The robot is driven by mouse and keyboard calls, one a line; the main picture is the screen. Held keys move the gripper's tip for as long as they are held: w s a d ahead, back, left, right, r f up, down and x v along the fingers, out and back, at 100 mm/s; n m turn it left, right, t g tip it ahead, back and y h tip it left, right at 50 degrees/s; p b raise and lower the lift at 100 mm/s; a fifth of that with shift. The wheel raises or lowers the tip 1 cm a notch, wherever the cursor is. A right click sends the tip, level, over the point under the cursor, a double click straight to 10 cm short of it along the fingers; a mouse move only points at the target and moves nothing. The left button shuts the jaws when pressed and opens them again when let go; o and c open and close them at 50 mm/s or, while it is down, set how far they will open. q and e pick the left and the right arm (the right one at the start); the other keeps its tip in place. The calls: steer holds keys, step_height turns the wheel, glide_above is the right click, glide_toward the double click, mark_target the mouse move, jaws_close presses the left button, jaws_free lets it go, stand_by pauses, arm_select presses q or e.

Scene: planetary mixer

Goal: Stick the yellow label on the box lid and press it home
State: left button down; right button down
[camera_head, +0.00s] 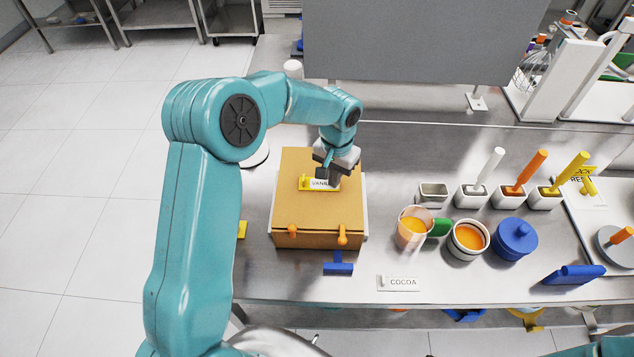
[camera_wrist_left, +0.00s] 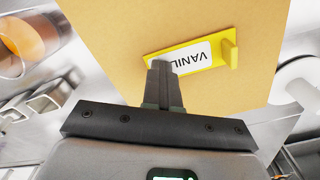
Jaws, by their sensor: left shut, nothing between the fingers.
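The yellow label (camera_head: 305,184) with a white "VANIL..." face lies flat on the lid of the brown box (camera_head: 318,213). It also shows in the left wrist view (camera_wrist_left: 196,58), with a raised yellow tab at one end. My left gripper (camera_head: 325,172) is shut and empty over the lid. In the left wrist view its fingertips (camera_wrist_left: 160,68) overlap the label's left end and hide part of it. I cannot tell whether they touch it. My right gripper is not in view.
Two orange knobs (camera_head: 342,235) are on the box's front. A blue piece (camera_head: 338,268) and a COCOA card (camera_head: 399,283) lie in front. An orange-filled cup (camera_head: 411,228), a bowl (camera_head: 468,238) and a blue lidded pot (camera_head: 515,238) stand right of the box.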

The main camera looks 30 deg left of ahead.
mark_target(311, 184)
arm_select(q)
steer(key=shift+s+a, duration=0.4)
steer(key=shift+a, duration=0.2)
steer(key=shift+w+d, duration=0.1)
steer(key=shift+s+a+f+b, duration=0.1)
steer(key=shift+s+a+b, duration=0.15)
steer(key=shift+a, duration=0.2)
steer(key=shift+s+a+f+b, duration=0.1)
steer(key=shift+s+a, duration=0.25)
steer(key=shift+a, duration=0.1)
steer(key=shift+s+a, duration=0.15)
steer(key=shift+s+a+r, duration=0.1)
steer(key=shift+s+a, duration=0.15)
steer(key=shift+a, duration=0.25)
steer(key=shift+s+a+r, duration=0.1)
steer(key=shift+s+a, duration=0.15)
steer(key=shift+a, duration=0.2)
